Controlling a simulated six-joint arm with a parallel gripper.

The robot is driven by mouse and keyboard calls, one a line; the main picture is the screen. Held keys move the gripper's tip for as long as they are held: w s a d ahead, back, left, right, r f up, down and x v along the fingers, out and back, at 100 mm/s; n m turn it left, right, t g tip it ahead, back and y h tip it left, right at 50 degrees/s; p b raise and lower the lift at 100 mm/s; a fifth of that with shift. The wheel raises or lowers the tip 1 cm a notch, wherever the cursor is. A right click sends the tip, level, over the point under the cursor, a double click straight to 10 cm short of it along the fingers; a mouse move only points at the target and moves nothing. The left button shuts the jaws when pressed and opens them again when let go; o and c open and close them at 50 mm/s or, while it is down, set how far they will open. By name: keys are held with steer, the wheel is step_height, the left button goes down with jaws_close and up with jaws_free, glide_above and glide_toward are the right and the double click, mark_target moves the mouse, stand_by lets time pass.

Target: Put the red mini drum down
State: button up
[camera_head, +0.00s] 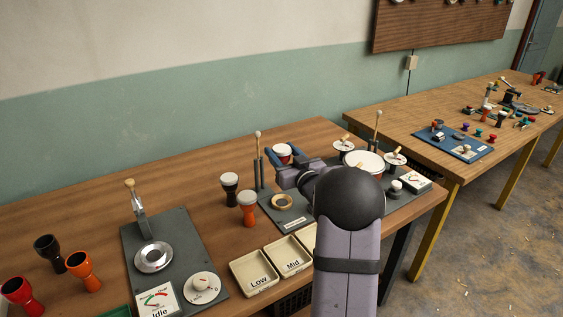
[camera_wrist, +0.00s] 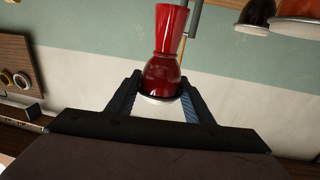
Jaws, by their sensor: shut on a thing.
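The red mini drum (camera_head: 282,150) has a white head and shows between the blue-padded fingers of my gripper (camera_head: 284,156), near the back of the brown table. In the wrist view the glossy red drum (camera_wrist: 165,60) appears upside down, its white head toward my palm side of the picture. My gripper (camera_wrist: 160,92) is shut on it, one finger on each side. My arm hides part of the table under and in front of the drum. I cannot tell whether its base touches the surface.
A dark grey board (camera_head: 267,213) bears a brass ring (camera_head: 281,201) and an upright rod (camera_head: 258,165). A black drum (camera_head: 229,189) and an orange drum (camera_head: 248,209) stand left of it. Labelled trays (camera_head: 254,275) lie in front. Bare wood (camera_head: 170,190) is at the left back.

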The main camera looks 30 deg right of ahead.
steer(key=s+d+r+m+g+h+p, duration=0.1)
steer(key=s+d+m+h+p, duration=0.15)
steer(key=s+d, duration=0.5)
steer(key=s+d+r+m+g+h+p, duration=0.1)
steer(key=s+d+r+h, duration=0.15)
steer(key=s+d, duration=0.5)
steer(key=shift+s+a+f+n+t+y, duration=0.5)
steer(key=shift+s+a+f+n+y, duration=0.55)
steer(key=shift+a, duration=2.7)
steer(key=shift+s+a+f+n+t+y, duration=0.65)
steer(key=shift+s+a+y, duration=0.7)
steer(key=shift+a, duration=2.4)
step_height(320, 180, down, 6)
steer(key=shift+w, duration=0.15)
steer(key=shift+f, duration=0.1)
steer(key=shift+f, duration=2)
steer(key=shift+f, duration=0.1)
